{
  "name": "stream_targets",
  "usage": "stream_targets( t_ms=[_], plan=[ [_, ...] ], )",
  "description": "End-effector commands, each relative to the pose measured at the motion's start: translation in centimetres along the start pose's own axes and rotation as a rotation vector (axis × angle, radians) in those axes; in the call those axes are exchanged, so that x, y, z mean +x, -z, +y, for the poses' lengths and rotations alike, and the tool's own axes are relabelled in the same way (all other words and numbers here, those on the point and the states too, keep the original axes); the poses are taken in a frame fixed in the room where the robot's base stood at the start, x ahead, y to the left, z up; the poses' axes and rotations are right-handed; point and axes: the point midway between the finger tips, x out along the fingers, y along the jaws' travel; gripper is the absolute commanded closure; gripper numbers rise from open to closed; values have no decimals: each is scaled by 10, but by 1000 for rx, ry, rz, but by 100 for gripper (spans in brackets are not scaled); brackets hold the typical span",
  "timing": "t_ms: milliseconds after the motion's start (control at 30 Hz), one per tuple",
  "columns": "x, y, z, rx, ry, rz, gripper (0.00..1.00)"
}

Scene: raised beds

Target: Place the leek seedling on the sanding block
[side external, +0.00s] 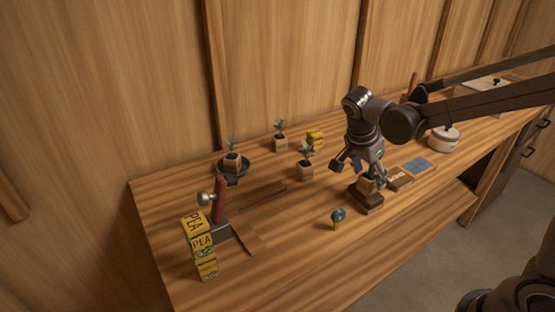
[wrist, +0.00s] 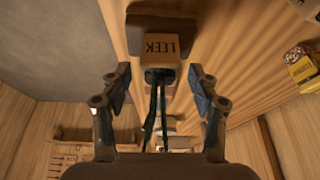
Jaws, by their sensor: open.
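The leek seedling is a small tan pot marked LEEK (wrist: 160,47) with thin dark green leaves. It stands upright on a dark brown block, which looks like the sanding block (side external: 368,205); the pot also shows in the side view (side external: 367,186). The block's dark face shows behind the pot in the wrist view (wrist: 142,22). My gripper (side external: 361,171) is open just above the pot. In the wrist view, its fingers (wrist: 160,88) are spread either side of the leaves, apart from the pot.
A brown packet (side external: 400,179) lies right.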

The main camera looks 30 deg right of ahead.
Motion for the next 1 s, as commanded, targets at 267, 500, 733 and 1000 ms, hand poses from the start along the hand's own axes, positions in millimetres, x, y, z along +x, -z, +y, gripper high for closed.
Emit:
stream_targets(
  t_ms=[267, 500, 733, 1000],
  plan=[
    [-50, 0, 0, -2, 1, 0, 39],
    [-84, 0, 0, -1, 0, 0, 39],
    [-98, 0, 2, -15, 5, -5, 39],
    [-91, -1, 31, -373, 158, -89, 39]
  ],
)
